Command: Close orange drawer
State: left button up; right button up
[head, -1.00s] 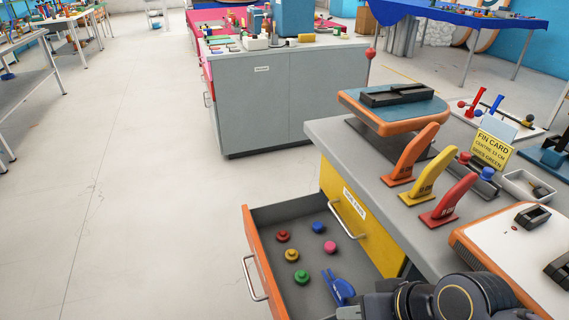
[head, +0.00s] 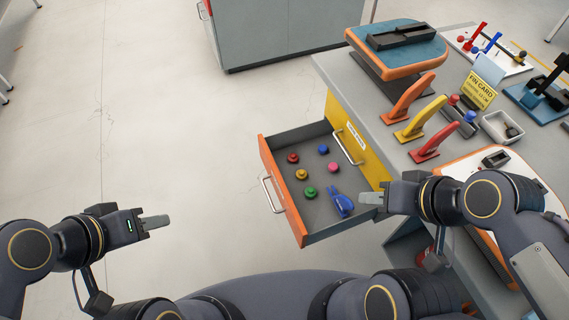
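The orange drawer (head: 281,191) is pulled out from the workbench, below the yellow drawer (head: 352,141). Its silver handle (head: 271,194) faces left. Inside lie several coloured knobs and a blue tool (head: 342,204). My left gripper (head: 165,222) is over the floor, left of the drawer and apart from its handle. Its fingers look together, with nothing seen between them. My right gripper (head: 370,198) is at the right end of the open drawer, near the blue tool. Its fingers are seen edge-on, so their opening is unclear, and I cannot tell whether they touch anything.
The worktop (head: 372,108) holds orange, yellow and red fins, a yellow fin card (head: 480,90), a grey tray (head: 502,127) and boards. A grey cabinet (head: 285,30) stands at the back. The floor (head: 170,120) left of the drawer is clear.

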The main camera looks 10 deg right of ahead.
aim_at(311, 222)
jog(key=j+z, duration=0.5)
jog(key=i+j+z, duration=0.15)
jog(key=z, duration=0.55)
